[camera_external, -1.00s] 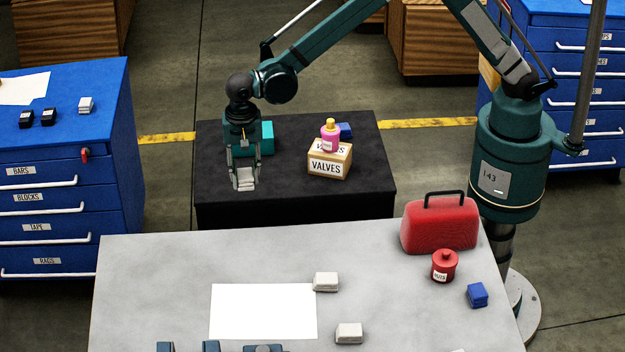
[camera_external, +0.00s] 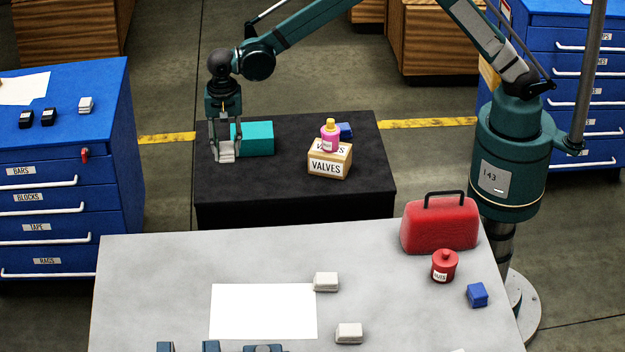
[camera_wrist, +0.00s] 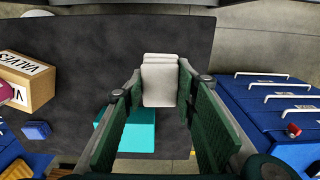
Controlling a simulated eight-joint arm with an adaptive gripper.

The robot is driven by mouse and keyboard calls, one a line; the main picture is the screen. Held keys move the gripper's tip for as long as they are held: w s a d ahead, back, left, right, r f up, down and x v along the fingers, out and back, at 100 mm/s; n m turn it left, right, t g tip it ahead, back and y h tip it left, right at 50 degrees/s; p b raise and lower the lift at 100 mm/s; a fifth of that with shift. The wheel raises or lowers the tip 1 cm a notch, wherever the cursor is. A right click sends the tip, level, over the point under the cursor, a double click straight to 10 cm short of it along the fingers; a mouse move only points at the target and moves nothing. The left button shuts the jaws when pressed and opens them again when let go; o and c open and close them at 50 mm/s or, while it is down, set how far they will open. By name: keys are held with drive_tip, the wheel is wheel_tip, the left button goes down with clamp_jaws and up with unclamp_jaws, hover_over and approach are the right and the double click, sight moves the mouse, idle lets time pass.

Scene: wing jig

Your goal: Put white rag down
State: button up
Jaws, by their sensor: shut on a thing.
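A folded white rag (camera_external: 226,151) is held between the fingers of my gripper (camera_external: 225,142) in the external view. My gripper is shut on it, above the left part of the black table, left of a teal block (camera_external: 257,139). In the wrist view the white rag (camera_wrist: 159,80) sits between the two green finger pads of my gripper (camera_wrist: 160,85). The teal block (camera_wrist: 137,132) lies below it there, partly hidden by a finger. Whether the rag touches the table surface cannot be told.
A VALVES box (camera_external: 330,162) with a pink bottle (camera_external: 330,137) on it and a blue block (camera_external: 344,130) stand on the black table (camera_external: 290,195). A blue drawer cabinet (camera_external: 66,170) is at left. A grey table (camera_external: 165,255) with white blocks is in front.

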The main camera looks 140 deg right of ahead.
hover_over(232, 183)
drive_tip(key=shift+f, duration=3.15)
drive_tip(key=shift+f, duration=1.85)
drive_tip(key=shift+f, duration=0.15)
drive_tip(key=o, duration=0.9)
drive_tip(key=shift+c, duration=0.2)
drive_tip(key=shift+r, duration=0.2)
wheel_tip(232, 183, up, 12)
